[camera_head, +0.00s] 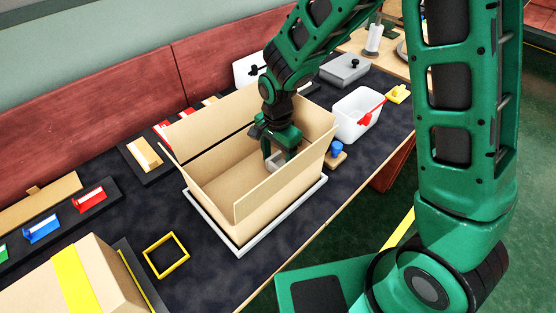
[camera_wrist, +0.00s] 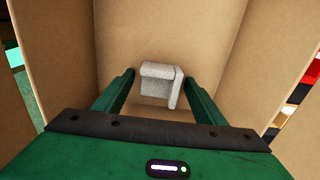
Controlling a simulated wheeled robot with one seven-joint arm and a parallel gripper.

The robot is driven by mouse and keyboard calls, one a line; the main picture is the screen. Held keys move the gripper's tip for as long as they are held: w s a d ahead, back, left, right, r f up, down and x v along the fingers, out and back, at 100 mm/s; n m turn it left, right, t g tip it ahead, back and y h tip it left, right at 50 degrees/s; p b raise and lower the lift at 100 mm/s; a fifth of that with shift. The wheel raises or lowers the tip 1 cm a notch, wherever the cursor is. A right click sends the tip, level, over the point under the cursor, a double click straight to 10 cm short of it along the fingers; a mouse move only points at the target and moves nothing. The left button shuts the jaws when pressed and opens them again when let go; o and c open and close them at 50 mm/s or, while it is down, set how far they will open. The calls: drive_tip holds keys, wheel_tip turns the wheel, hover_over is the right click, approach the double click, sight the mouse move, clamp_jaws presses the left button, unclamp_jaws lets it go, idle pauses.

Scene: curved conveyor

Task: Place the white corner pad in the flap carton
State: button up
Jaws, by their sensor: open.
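The flap carton (camera_head: 236,196) stands open on a pale tray on the dark belt, its flaps raised. My gripper (camera_head: 275,160) is lowered inside its far right end, pointing down. The white corner pad (camera_wrist: 158,82) shows between and beyond my two open fingers (camera_wrist: 158,97) in the wrist view, inside the carton with brown walls around it. In the head view a pale bit of the pad (camera_head: 277,159) shows at the fingertips. The fingers stand apart from the pad on both sides. I cannot tell whether the pad rests on the carton floor.
A white bin (camera_head: 352,122) with a red item on its rim and a blue-knobbed block (camera_head: 337,152) stand right of the carton. A yellow square frame (camera_head: 166,255) lies in front left. A taped carton (camera_head: 85,280) is at lower left.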

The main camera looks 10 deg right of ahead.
wheel_tip(320, 180, up, 12)
idle(0.5)
idle(0.3)
